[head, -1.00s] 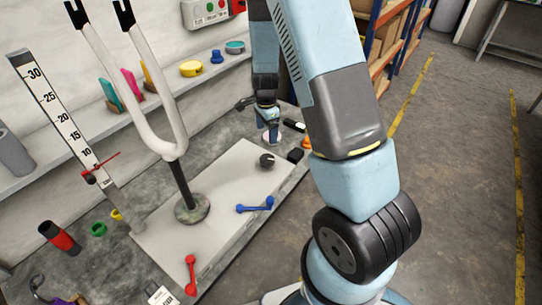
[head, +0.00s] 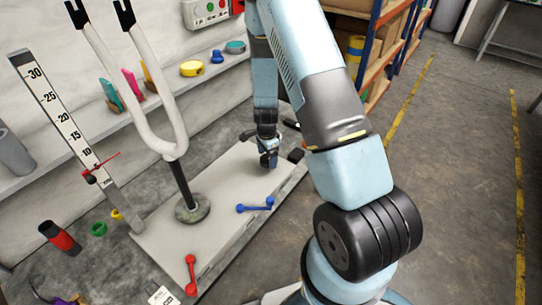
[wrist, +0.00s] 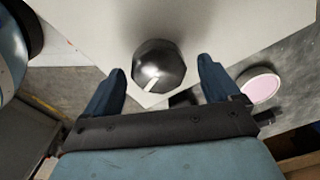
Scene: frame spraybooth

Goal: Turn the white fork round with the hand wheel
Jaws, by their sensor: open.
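The white fork (head: 166,130) stands upright on a dark post with a round grey base (head: 192,209), on a pale board (head: 158,239). Its two prongs end in black tips at the upper left. My gripper (head: 268,163) is over the far right part of the board in the head view. In the wrist view a dark round knob with a white mark, apparently the hand wheel (wrist: 158,66), lies between the two blue fingers of my open gripper (wrist: 160,85). I cannot tell whether the fingers touch it. In the head view my gripper hides the knob.
A blue crank handle (head: 255,205) and a red one (head: 191,275) lie on the board's front side. A ruler with a red pointer (head: 67,122) stands at the left. A pink-topped round thing (wrist: 261,86) is beside the board. A shelf (head: 104,127) runs behind.

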